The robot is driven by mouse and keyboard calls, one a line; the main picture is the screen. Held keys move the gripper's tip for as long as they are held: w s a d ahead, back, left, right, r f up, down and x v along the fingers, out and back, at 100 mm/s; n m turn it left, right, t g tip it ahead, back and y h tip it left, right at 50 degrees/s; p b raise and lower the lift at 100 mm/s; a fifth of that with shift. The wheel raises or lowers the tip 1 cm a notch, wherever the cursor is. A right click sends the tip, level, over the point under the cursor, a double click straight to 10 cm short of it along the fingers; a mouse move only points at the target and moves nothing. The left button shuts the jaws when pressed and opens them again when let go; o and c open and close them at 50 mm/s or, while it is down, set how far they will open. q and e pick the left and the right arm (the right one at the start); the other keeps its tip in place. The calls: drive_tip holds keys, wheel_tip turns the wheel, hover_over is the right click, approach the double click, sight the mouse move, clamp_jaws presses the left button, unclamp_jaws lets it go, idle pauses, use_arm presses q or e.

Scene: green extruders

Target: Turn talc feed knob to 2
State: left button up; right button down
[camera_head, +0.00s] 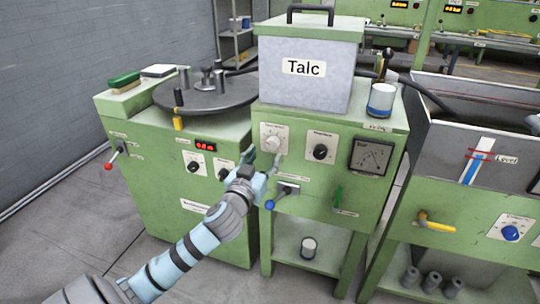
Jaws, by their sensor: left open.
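The grey talc box (305,88), labelled "Talc", sits on top of the middle green cabinet (310,225). On the cabinet's front, a pale round knob (272,142) sits on a white plate at the left. A black knob (320,152) sits on another white plate to its right. The writing on both plates is too small to read. My left gripper (264,160) is open and empty, its fingertips just below the pale knob in the picture. I cannot tell whether they touch the panel. My right gripper is not in view.
A blue-ended lever (284,193) sticks out below the gripper. A cup (382,98) stands on the cabinet's top. The left cabinet with a round turntable (208,92) stands close beside my arm.

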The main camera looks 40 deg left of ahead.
sight(271, 146)
use_arm(q)
drive_tip(key=b+x, duration=0.1)
drive_tip(key=x, duration=0.4)
drive_tip(key=shift+w, duration=0.15)
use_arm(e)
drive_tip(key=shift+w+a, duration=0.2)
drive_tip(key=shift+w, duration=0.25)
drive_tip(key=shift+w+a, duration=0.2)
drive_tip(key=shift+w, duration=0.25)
use_arm(q)
drive_tip(key=shift+c, duration=0.6)
drive_tip(key=c, duration=1)
drive_tip(key=shift+c, duration=0.2)
